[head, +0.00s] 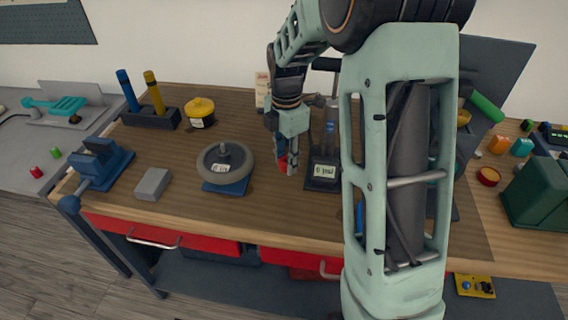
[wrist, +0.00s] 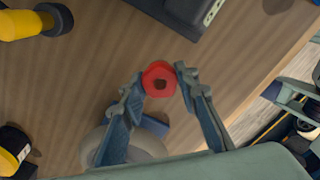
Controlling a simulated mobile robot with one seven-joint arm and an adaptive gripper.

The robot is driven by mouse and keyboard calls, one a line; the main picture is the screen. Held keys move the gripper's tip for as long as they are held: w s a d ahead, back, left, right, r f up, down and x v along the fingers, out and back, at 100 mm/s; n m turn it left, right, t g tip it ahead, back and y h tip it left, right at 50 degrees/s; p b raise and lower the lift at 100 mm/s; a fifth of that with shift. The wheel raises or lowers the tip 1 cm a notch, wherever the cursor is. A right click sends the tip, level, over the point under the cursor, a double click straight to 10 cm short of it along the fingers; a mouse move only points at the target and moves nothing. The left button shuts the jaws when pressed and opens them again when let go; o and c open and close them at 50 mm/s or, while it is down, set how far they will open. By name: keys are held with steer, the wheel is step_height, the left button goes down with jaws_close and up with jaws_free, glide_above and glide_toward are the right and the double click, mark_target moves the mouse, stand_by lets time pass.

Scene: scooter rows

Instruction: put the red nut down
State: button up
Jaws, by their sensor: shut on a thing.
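My gripper is between the wheel and the black stand.
A grey wheel (head: 208,168) on a blue base is left of my gripper. A black stand (head: 324,183) with a display is close on its right. A grey block (head: 153,183), blue vise (head: 98,165) and yellow pot (head: 200,108) stand farther left. Bare wood lies in front.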

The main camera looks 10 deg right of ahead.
mark_target(285, 163)
steer(key=shift+w+f, duration=0.45)
steer(key=shift+f, duration=1.65)
steer(key=shift+f, duration=0.25)
steer(key=o, duration=1)
steer(key=shift+r, duration=0.15)
step_height(285, 163, up, 12)
steer(key=shift+r, duration=0.1)
